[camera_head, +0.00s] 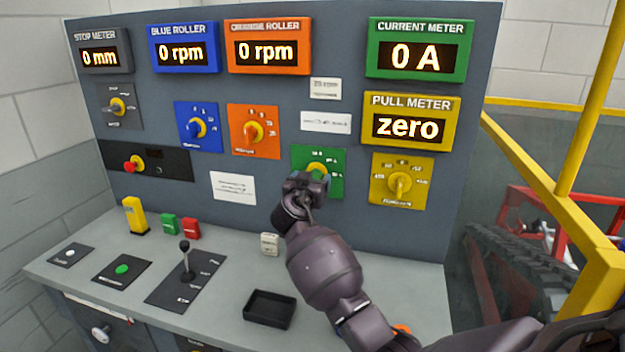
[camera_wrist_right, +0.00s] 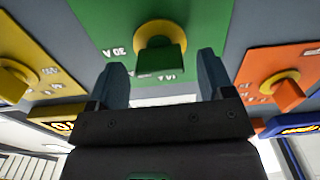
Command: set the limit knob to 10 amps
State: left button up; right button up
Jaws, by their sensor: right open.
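The green panel (camera_head: 333,157) carries a knob with a yellow base (camera_head: 316,168), partly hidden by my right gripper (camera_head: 312,180) in the head view. In the wrist view, which is turned upside down, the green panel (camera_wrist_right: 95,20) fills the top middle. Its knob (camera_wrist_right: 162,58) has a green handle on a yellow disc, with scale marks around it. My right gripper (camera_wrist_right: 162,72) is open, one finger on each side of the handle; I cannot tell whether they touch it. The current meter (camera_head: 417,52) reads 0 A. My left gripper is not in view.
An orange knob panel (camera_head: 265,141) is left of the green one and a yellow knob panel (camera_head: 416,165) is right of it. The desk below holds a lever (camera_head: 187,260), a black tray (camera_head: 270,309) and small coloured blocks. A yellow railing (camera_head: 590,100) stands at the right.

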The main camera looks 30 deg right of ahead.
jog(key=shift+w+d, duration=0.2)
jog(key=shift+d, duration=0.1)
jog(key=c, duration=0.7)
jog(key=shift+c, duration=1.1)
